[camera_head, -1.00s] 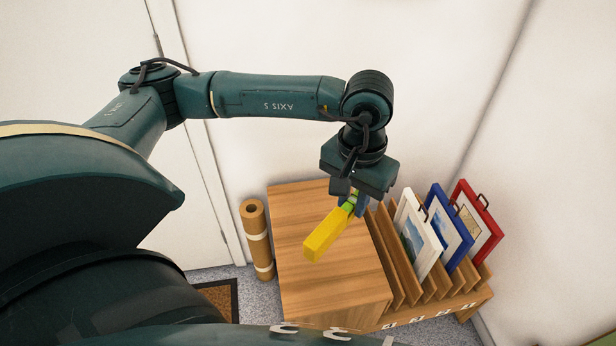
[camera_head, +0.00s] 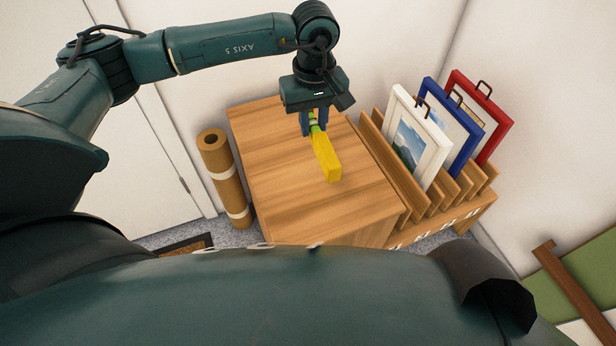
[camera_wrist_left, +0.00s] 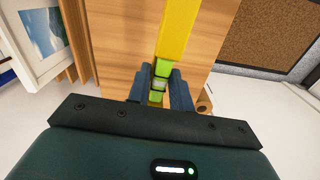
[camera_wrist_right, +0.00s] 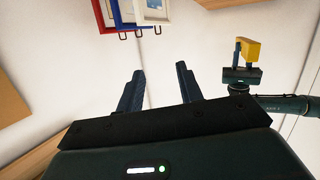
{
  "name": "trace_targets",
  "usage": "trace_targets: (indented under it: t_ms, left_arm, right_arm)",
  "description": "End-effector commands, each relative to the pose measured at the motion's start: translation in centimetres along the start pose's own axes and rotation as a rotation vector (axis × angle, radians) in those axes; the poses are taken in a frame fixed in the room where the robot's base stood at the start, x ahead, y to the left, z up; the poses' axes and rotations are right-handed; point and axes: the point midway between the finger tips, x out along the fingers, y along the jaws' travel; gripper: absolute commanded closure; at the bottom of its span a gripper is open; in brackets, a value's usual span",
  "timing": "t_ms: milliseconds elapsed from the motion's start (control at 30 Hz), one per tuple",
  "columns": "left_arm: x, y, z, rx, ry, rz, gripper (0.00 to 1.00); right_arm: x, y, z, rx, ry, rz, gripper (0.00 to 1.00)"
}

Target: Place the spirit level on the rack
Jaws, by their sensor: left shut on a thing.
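The yellow spirit level (camera_head: 327,160), with a green section, is held by my left gripper (camera_head: 313,126) over the wooden cabinet top. It also shows in the left wrist view (camera_wrist_left: 178,35), between the fingers of my left gripper (camera_wrist_left: 160,82), which are shut on its green part. Whether it touches the cabinet top is unclear. The wooden slotted rack (camera_head: 395,178) stands right of the cabinet and holds framed prints. My right gripper (camera_wrist_right: 158,85) is open and empty in the right wrist view.
A white frame (camera_head: 418,137), a blue frame (camera_head: 480,137) and a red frame (camera_head: 502,112) stand in the rack. The wooden cabinet top (camera_head: 275,180) is otherwise bare. A brown roll (camera_head: 221,175) stands left of the cabinet. White walls rise behind.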

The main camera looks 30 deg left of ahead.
Motion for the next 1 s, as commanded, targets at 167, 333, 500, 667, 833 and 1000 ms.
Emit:
trace_targets:
  t_ms: [167,333,500,667,833,1000]
  left_arm:
    - [2.5,0.4,-0.6,-0.074,0.000,0.001,1.00]
    - [4.5,0.3,-0.6,-0.085,-0.002,-0.003,1.00]
    - [7.2,0.3,-0.7,-0.084,-0.002,-0.002,1.00]
    - [8.7,0.3,-0.7,-0.083,-0.001,-0.002,1.00]
    - [11.7,0.3,-0.7,-0.082,-0.001,-0.003,1.00]
    - [12.5,0.3,-0.7,-0.082,0.000,0.000,1.00]
  right_arm:
    - [0.3,-0.2,1.0,-0.016,0.029,0.000,0.64]
    - [0.4,-0.2,0.9,-0.026,0.058,0.001,0.64]
    - [0.5,-0.3,0.8,-0.039,0.097,0.003,0.64]
    - [0.6,-0.4,0.7,-0.047,0.121,0.003,0.64]
    - [0.7,-0.6,0.7,-0.065,0.170,0.002,0.64]
    - [0.7,-0.6,0.4,-0.071,0.191,0.001,0.64]
